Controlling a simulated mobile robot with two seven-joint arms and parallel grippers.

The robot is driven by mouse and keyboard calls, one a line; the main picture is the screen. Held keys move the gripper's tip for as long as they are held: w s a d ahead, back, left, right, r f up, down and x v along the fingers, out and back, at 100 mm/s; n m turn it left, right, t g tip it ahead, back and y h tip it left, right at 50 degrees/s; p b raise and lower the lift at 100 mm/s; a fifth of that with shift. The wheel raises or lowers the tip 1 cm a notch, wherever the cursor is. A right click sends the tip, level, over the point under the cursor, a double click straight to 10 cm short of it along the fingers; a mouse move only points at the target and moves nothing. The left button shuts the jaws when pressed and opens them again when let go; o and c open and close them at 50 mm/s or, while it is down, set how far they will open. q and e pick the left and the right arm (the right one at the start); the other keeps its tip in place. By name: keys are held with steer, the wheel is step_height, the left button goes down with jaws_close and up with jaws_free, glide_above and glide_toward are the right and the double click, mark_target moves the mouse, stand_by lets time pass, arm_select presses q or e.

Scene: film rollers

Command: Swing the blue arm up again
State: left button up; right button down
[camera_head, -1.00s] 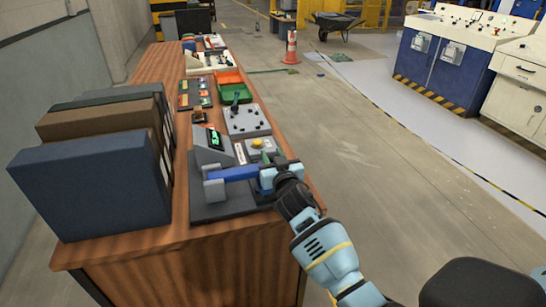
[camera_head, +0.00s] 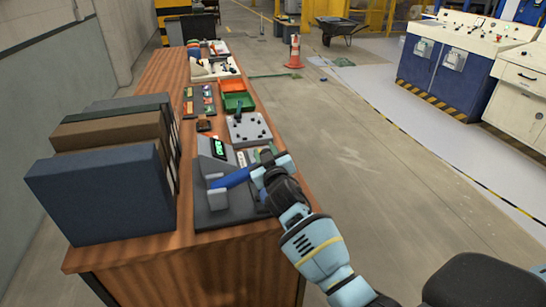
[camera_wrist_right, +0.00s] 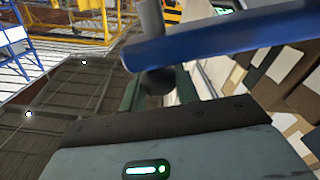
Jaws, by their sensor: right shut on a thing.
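The blue arm (camera_head: 231,178) belongs to a grey device (camera_head: 235,215) on the near part of the wooden desk. It slants up to the right from a light grey pivot post (camera_head: 218,198). My right gripper (camera_head: 268,164) is shut at its right end, over the device. In the right wrist view the blue arm (camera_wrist_right: 220,38) crosses the top, and a dark grey cylindrical grip (camera_wrist_right: 151,18) is between my right gripper's fingers (camera_wrist_right: 160,88). The exact contact is partly hidden. My left gripper is not in view.
Several large binders (camera_head: 100,195) stand on the desk left of the device. A grey switch box (camera_head: 248,129) and green tray (camera_head: 238,102) lie behind it. The floor right of the desk is clear up to an orange cone (camera_head: 294,52).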

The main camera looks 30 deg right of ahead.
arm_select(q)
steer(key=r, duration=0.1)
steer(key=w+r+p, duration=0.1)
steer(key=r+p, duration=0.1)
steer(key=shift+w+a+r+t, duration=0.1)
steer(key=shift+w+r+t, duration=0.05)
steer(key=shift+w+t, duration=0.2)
arm_select(e)
steer(key=w+a+r+n, duration=0.2)
steer(key=a+r+n, duration=0.2)
steer(key=a+n, duration=0.2)
steer(key=w+a+r+n, duration=0.2)
steer(key=a+r+n, duration=0.2)
steer(key=a, duration=0.5)
steer(key=shift+a+n, duration=0.15)
steer(key=shift+n, duration=0.85)
steer(key=c, duration=1.1)
jaws_free()
steer(key=shift+a, duration=0.1)
steer(key=shift+c, duration=0.2)
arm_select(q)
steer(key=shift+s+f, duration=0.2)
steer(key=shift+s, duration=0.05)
arm_select(e)
steer(key=shift+o, duration=0.5)
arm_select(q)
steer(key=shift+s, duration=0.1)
